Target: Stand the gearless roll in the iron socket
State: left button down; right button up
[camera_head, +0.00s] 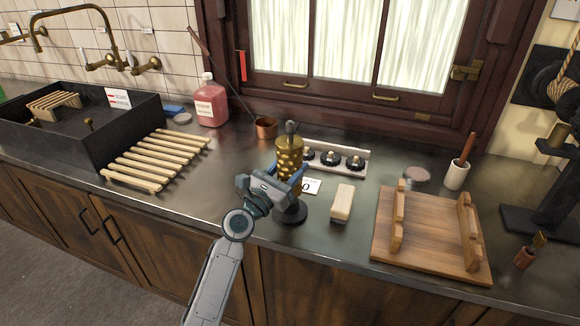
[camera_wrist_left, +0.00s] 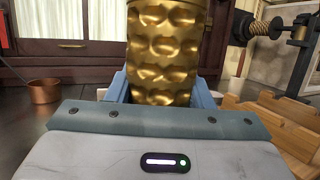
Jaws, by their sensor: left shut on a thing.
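A brass roll (camera_head: 290,153) with a dimpled surface stands upright, with a grey shaft end on top and no gear showing there. My left gripper (camera_head: 287,174) is shut on it, with blue fingers on either side. The roll (camera_wrist_left: 165,50) fills the middle of the left wrist view, upright between the fingers. The dark round iron socket (camera_head: 291,212) is on the counter directly below the roll. The gripper hides the roll's lower end, so I cannot tell whether it sits in the socket. My right gripper is not in view.
Farther right is an empty wooden cradle (camera_head: 425,240). A slatted rack (camera_head: 155,160) lies left.

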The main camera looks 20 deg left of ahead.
pick_arm(q)
jog(key=shift+r, duration=0.15)
jog(key=c, duration=0.8)
grip_release()
jog(key=shift+o, duration=1)
jog(key=shift+s+f, duration=0.1)
jog(key=shift+f, duration=0.15)
jog(key=shift+s+a+f, duration=0.1)
jog(key=shift+s+f, duration=0.05)
jog(key=b+v, duration=0.2)
jog(key=v, duration=0.8)
jog(key=shift+s, duration=0.2)
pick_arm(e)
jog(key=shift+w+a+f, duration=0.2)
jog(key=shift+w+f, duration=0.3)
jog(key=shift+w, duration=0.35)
